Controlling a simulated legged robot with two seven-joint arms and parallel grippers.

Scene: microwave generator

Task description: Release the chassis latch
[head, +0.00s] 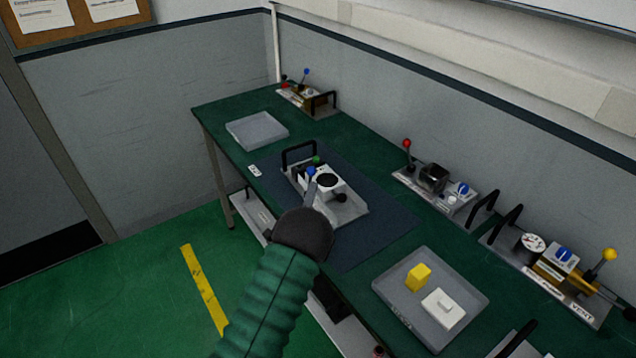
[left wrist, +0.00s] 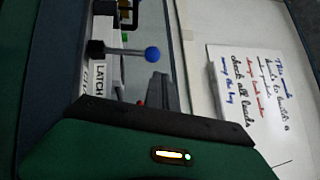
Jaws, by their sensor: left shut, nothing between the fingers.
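The chassis (head: 350,209) is a light grey unit on a dark blue mat in the middle of the green bench. It has a black handle, a blue knob (head: 311,171), a green knob (head: 317,160) and a round dark dial. In the left wrist view a lever with a blue ball (left wrist: 152,54) and black pivot stands beside a label reading LATCH (left wrist: 98,82). My left gripper (head: 311,188) is shut and empty, its tip close to the blue knob in the head view. I cannot tell whether they touch. My arm hides the chassis's near side. My right gripper is out of view.
An empty grey tray (head: 257,131) lies at the far left. A front tray (head: 400,311) holds a yellow block (head: 418,277) and a white block (head: 443,308). Units with levers and handles line the wall side. A whiteboard (left wrist: 250,100) shows in the left wrist view.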

